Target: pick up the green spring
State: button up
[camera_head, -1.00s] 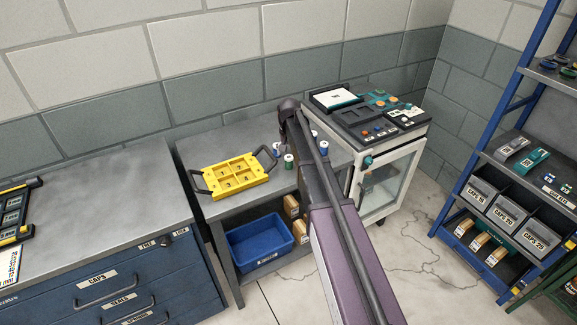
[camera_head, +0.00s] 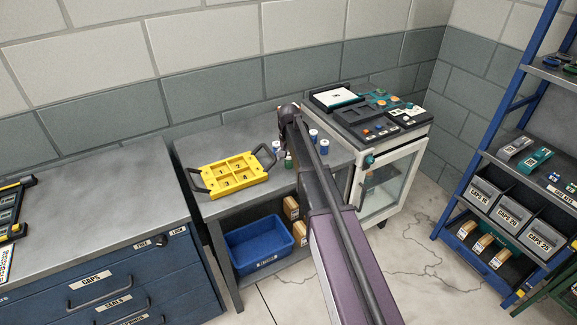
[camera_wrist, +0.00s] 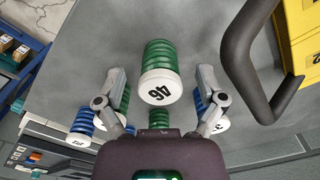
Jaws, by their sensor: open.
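A green spring with a white, numbered end cap (camera_wrist: 158,58) stands out in the wrist view, in the space between my two fingers. My gripper (camera_wrist: 161,76) is open, with a finger on either side of this spring and visible gaps between. Another green spring (camera_wrist: 158,118) shows just beyond my gripper's body, partly hidden by it. In the head view a green spring (camera_head: 288,160) is on the grey bench beside my arm, partly covered. My gripper's fingers are hidden there behind my arm.
Several blue springs (camera_wrist: 82,122) stand close by; one is on the bench in the head view (camera_head: 314,135). A yellow tray (camera_head: 236,181) with a dark handle (camera_wrist: 240,62) lies left of them in the head view. A control-panel cabinet (camera_head: 372,115) bounds the bench's right.

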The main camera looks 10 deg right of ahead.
jog(key=shift+f+b, duration=0.5)
jog(key=shift+f, duration=0.35)
jog(key=shift+c, duration=0.2)
grip_shut()
